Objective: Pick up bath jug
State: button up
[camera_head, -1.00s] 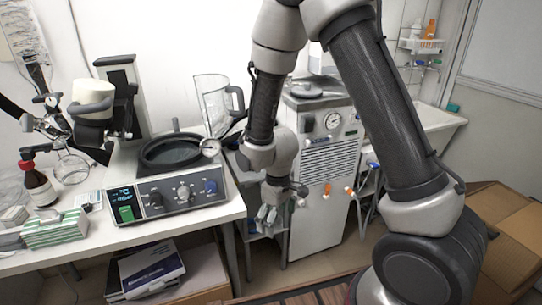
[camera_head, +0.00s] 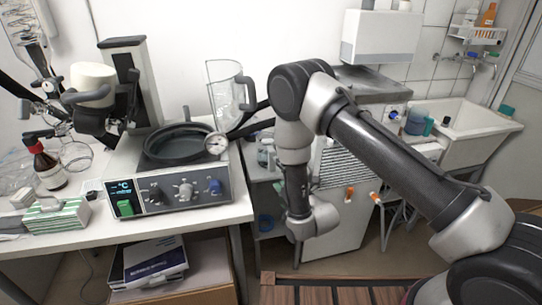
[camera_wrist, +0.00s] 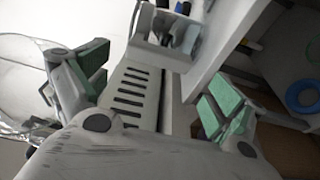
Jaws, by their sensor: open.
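The bath jug, a clear jug with a dark handle (camera_head: 228,95), stands upright at the back right of the bench, behind the heating bath (camera_head: 180,168). The bath is a dark round pan on a control box. My gripper (camera_wrist: 160,75) is open in the wrist view, with green pads on its fingers and nothing held between them.
A round gauge (camera_head: 216,143) sits at the bath's right edge, near the jug. A brown bottle (camera_head: 47,166) and a striped box (camera_head: 58,216) stand on the left of the bench (camera_head: 240,208). A vented white cabinet and a sink (camera_head: 468,130) are to the right.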

aim_at(272, 162)
jog(key=x, duration=0.7)
jog(key=shift+r, duration=0.1)
jog(key=c, duration=1.9)
jog(key=shift+o, duration=0.2)
jog(key=shift+a+r, duration=0.1)
jog(key=shift+r, duration=0.05)
notch_tip(272, 162, up, 10)
jog(key=shift+f, duration=0.1)
jog(key=o, duration=1.6)
jog(key=shift+c, duration=0.2)
jog(key=c, duration=1.4)
